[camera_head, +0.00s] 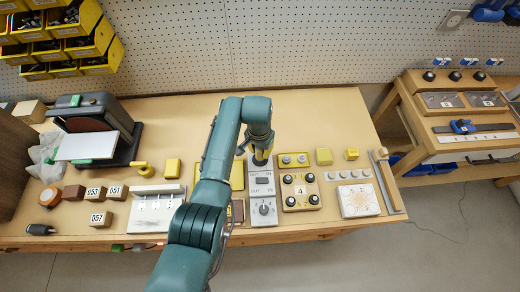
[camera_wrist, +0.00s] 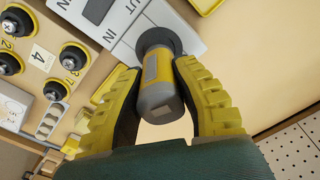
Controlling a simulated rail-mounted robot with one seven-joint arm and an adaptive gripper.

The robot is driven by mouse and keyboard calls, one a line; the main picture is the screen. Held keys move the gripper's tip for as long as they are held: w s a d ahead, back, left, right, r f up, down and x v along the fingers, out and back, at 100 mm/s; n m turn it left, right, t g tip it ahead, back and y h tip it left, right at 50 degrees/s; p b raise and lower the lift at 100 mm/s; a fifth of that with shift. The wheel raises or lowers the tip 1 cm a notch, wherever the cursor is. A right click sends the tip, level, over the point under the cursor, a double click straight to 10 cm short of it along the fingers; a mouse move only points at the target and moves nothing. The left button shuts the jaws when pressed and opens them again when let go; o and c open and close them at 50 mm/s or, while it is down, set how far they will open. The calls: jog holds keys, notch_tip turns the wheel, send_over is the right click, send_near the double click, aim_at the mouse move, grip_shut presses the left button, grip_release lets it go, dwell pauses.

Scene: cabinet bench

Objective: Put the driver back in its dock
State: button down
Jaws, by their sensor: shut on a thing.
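The driver is mostly hidden there, and no separate dock is clearly visible.
A wooden block with several black knobs (camera_head: 300,190) stands close right of the panel. Yellow blocks (camera_head: 323,156) lie behind it. A white plate (camera_head: 358,201) and a long-handled tool (camera_head: 388,182) are at the right edge. Numbered blocks (camera_head: 101,218) and a machine (camera_head: 95,130) are left.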

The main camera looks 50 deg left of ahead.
jog(key=shift+f+b, duration=1.1)
jog(key=shift+f, duration=0.4)
dwell(1.4)
jog(key=c, duration=0.5)
grip_release()
jog(key=shift+f, duration=0.1)
jog(key=shift+c, duration=0.2)
notch_tip(320, 180, up, 7)
jog(key=p, duration=0.6)
jog(key=shift+p, duration=0.35)
